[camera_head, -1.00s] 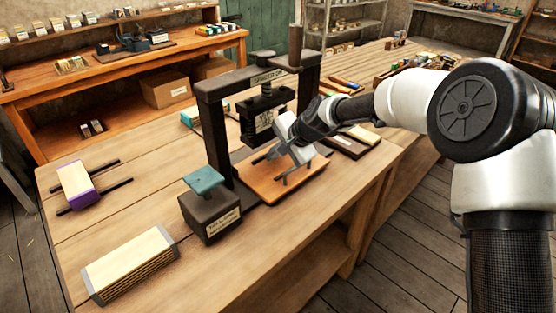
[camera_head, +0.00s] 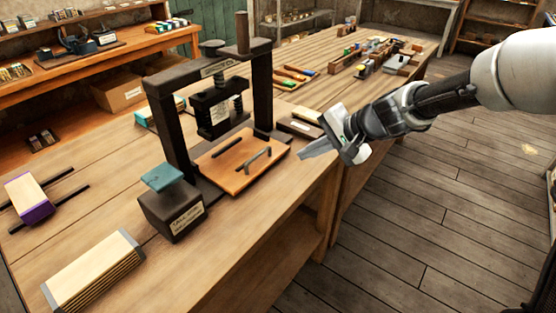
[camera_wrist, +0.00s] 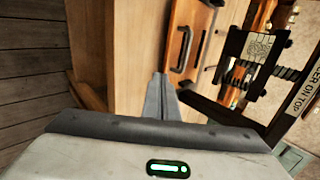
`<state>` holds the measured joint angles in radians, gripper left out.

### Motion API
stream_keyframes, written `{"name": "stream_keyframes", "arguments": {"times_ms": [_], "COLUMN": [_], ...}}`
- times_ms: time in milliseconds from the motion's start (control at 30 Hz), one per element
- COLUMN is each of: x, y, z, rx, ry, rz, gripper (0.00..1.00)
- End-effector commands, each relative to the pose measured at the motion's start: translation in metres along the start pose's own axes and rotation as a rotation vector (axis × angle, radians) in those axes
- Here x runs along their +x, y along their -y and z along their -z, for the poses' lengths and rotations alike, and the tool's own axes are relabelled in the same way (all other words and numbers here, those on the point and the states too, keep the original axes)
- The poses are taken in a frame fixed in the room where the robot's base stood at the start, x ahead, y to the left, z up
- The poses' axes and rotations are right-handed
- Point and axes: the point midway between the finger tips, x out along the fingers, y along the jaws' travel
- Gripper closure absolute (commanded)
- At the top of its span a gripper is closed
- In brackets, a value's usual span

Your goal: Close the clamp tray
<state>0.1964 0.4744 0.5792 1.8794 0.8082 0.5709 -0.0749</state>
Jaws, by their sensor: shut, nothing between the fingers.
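The clamp tray (camera_head: 236,178) is a flat orange-brown board at the foot of the dark handwheel press (camera_head: 173,128). It sticks out from between the posts toward the front edge of the table. A raised bar handle (camera_head: 258,160) stands on its outer part, and a dark bar lies further in. My gripper (camera_head: 303,155) is shut and empty, to the right of the tray and apart from it. In the wrist view the shut fingers (camera_wrist: 160,98) point toward the tray (camera_wrist: 190,18), with its dark handle (camera_wrist: 182,48) beyond the tips.
A dark block with a teal top (camera_head: 172,215) stands left of the tray. A bound paper block (camera_head: 95,270) lies at the front left, and a purple-ended block (camera_head: 30,199) lies on two rods. Dark-covered books (camera_head: 300,123) lie behind the tray. Floor is open to the right.

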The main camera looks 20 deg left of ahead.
Motion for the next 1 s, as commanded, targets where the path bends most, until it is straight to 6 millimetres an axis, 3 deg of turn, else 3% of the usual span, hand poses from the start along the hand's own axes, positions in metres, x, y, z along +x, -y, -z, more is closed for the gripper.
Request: {"name": "stream_keyframes", "arguments": {"times_ms": [33, 100, 233, 367, 733, 800, 1000], "x": [-0.008, -0.015, -0.011, 0.009, 0.087, 0.092, 0.106], "y": [-0.015, -0.023, -0.026, -0.025, -0.022, -0.009, 0.005], "z": [0.005, 0.007, 0.008, 0.007, 0.009, 0.008, 0.009], "rx": [0.006, 0.000, -0.006, -0.007, -0.008, -0.012, -0.010], "ry": [-0.008, -0.014, -0.015, -0.012, -0.013, -0.013, -0.016], "rz": [0.015, 0.033, 0.043, 0.043, 0.041, 0.042, 0.041], "gripper": [1.00, 1.00, 1.00, 1.00, 1.00, 1.00, 1.00]}}
